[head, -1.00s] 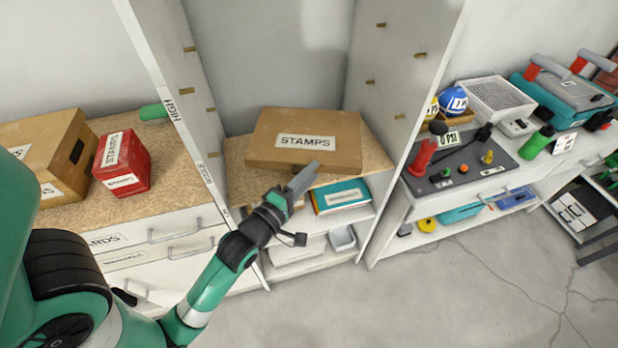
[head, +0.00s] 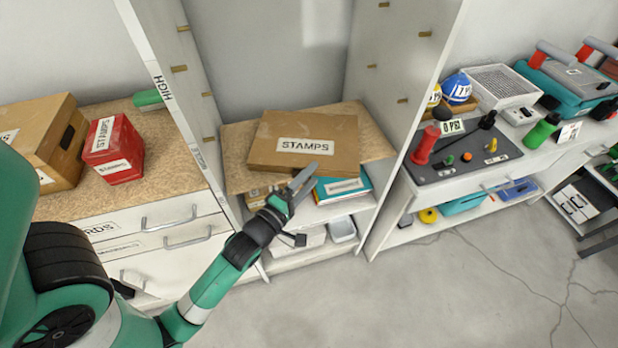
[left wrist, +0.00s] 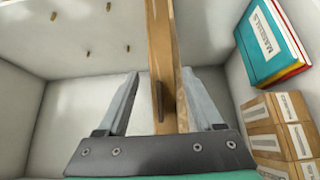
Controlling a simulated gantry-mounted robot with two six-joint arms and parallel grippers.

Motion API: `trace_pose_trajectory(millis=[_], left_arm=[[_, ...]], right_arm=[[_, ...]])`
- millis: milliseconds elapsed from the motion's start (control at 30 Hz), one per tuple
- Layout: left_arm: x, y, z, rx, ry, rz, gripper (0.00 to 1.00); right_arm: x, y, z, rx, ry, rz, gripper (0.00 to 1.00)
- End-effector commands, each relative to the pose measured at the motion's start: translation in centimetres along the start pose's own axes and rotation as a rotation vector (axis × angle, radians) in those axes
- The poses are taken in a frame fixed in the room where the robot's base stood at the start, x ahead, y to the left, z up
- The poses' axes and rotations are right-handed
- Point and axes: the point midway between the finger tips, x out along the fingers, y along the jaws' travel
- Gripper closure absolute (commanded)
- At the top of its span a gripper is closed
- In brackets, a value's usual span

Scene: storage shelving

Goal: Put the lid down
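The lid (head: 285,155) is a flat brown piece labelled STAMPS. It lies on the wooden shelf board (head: 237,165) in the middle bay, and whether a box is under it is unclear. My left gripper (head: 303,180) is just in front of the lid's near edge, in front of the shelf. In the left wrist view my left gripper (left wrist: 160,85) is open, with a finger on each side of a brown upright edge (left wrist: 163,40) and a gap to each finger. Whether this edge is the board, the lid or both is hard to tell. My right gripper is out of view.
Below are a teal binder (head: 340,188) and small boxes, also in the left wrist view (left wrist: 278,130). Tall white side panels (head: 408,90) bound the bay. A red box (head: 113,150) and a larger brown box (head: 45,140) stand on the left counter.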

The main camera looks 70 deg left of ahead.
Motion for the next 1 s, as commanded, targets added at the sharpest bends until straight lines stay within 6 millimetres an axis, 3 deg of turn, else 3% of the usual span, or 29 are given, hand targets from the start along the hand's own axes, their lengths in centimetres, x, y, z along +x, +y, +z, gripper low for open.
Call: trace_pose_trajectory(millis=[367,467,733,1000], left_arm=[[-0.7,-0.1,0.0,0.001,-0.001,-0.002,0.31],[-2.4,-0.2,0.1,0.001,-0.002,-0.003,0.31],[-9.3,-0.7,0.1,0.002,-0.004,-0.003,0.31],[-11.9,-0.1,0.0,0.001,-0.001,-0.002,0.31]], right_arm=[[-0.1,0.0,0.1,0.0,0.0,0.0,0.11],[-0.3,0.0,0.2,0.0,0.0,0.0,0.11],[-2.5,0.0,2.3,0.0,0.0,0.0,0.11],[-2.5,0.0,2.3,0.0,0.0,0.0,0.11]])
